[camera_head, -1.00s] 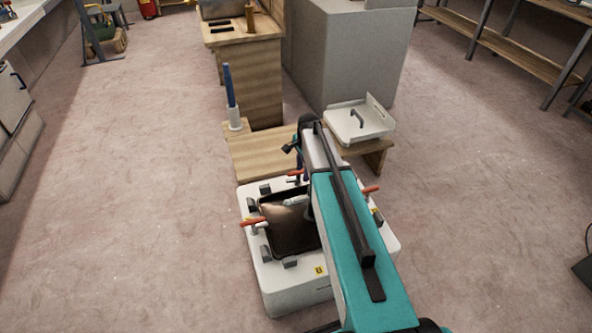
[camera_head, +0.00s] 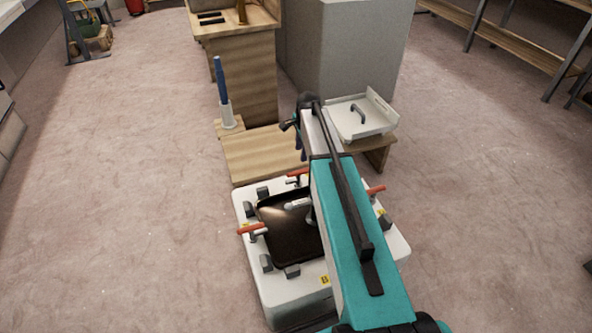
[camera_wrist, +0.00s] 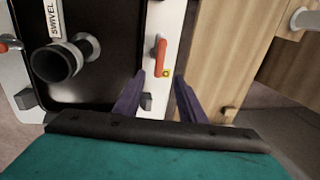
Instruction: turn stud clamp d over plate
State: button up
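A dark rectangular plate (camera_head: 284,236) lies in the top of a white box (camera_head: 262,274). Red-handled clamps sit on the rim at left (camera_head: 252,229), back (camera_head: 297,173) and right (camera_head: 375,190); I cannot read which is d. In the wrist view my gripper (camera_wrist: 158,92) is open and empty, its two dark purple fingers apart. Just beyond them stands a clamp with an orange-red handle (camera_wrist: 160,57), lying along the white rim beside the plate (camera_wrist: 105,85), not over it. My arm hides part of the box in the head view.
A round swivel fitting (camera_wrist: 62,60) stands up from the plate. Grey blocks (camera_head: 266,262) surround the plate. Behind the box are a low wooden bench (camera_head: 262,156), a blue-handled tool in a white holder (camera_head: 222,92) and a white tray (camera_head: 362,118). Floor at left is clear.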

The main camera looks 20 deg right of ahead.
aim_at(298, 171)
jog(key=shift+w+a+f, duration=0.1)
jog(key=shift+f, duration=0.1)
jog(key=f, duration=0.4)
jog(key=w+f+b, duration=0.1)
jog(key=f, duration=0.4)
jog(key=w+f+b, duration=0.1)
jog(key=f, duration=0.3)
jog(key=shift+w+f, duration=0.15)
jog(key=shift+w, duration=0.1)
grip_shut()
